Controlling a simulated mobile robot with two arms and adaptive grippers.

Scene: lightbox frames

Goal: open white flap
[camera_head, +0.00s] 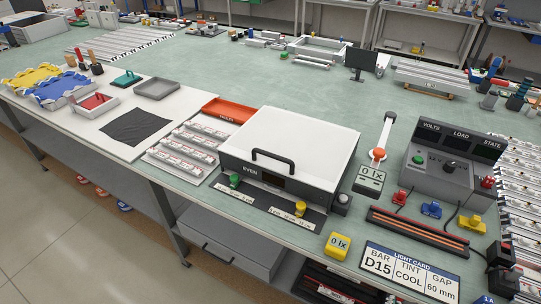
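The white flap (305,139) is the broad white top of a grey lightbox (312,191) in the middle of the bench. It lies flat and looks shut on the box. A black bar handle (273,158) stands at its front edge. The box front reads "EVEN" next to a dark window. A green knob (234,181) and a yellow knob (299,208) sit on the dark strip before it. The inside of the box is hidden. Neither of my grippers can be made out in this view.
A red-orange tray (228,112) stands close behind left of the box, with rows of bars (185,150) at left. A light card (409,274) lies in front.

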